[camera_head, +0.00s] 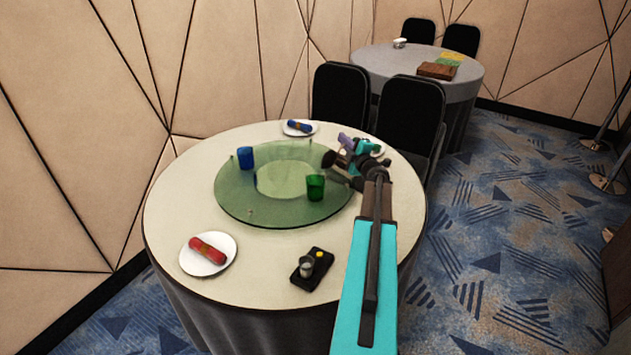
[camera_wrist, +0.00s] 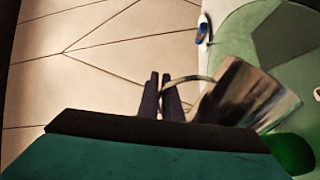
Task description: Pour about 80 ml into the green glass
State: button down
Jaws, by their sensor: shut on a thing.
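The green glass (camera_head: 315,188) stands upright on the turntable's (camera_head: 240,205) right part; in the wrist view it shows at the lower right (camera_wrist: 291,153). My gripper (camera_wrist: 165,82) is shut on the loop handle of a shiny metal jug (camera_wrist: 243,95). In the head view the jug (camera_head: 341,174) is small and partly hidden by my wrist, just above and right of the green glass. The jug looks tilted, with its wide end towards the glass side. I cannot see any stream or the level in the glass.
A blue glass (camera_head: 246,158) stands on the turntable's far left. Plates with a red napkin (camera_head: 207,251) and a blue napkin (camera_head: 299,126) lie on the round table (camera_head: 165,215). A black tray (camera_head: 312,270) with small items is at the front. Chairs (camera_head: 410,115) stand behind.

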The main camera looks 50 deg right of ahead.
jog(key=shift+s+d+r+m+p, duration=0.1)
jog(key=shift+d+m+p, duration=0.25)
jog(key=shift+p, duration=0.45)
jog(key=shift+s+d+f+m+p, duration=0.25)
jog(key=shift+d+f+m+p, duration=0.4)
jog(key=shift+f+m+p, duration=0.3)
jog(key=s+d+f+m+p, duration=0.2)
jog(key=d+f+m+p, duration=0.2)
jog(key=d+m+p, duration=0.2)
jog(key=shift+s+d+f+m+p, duration=0.35)
jog(key=shift+m+p, duration=0.35)
jog(key=shift+p, duration=0.5)
jog(key=shift+s, duration=0.15)
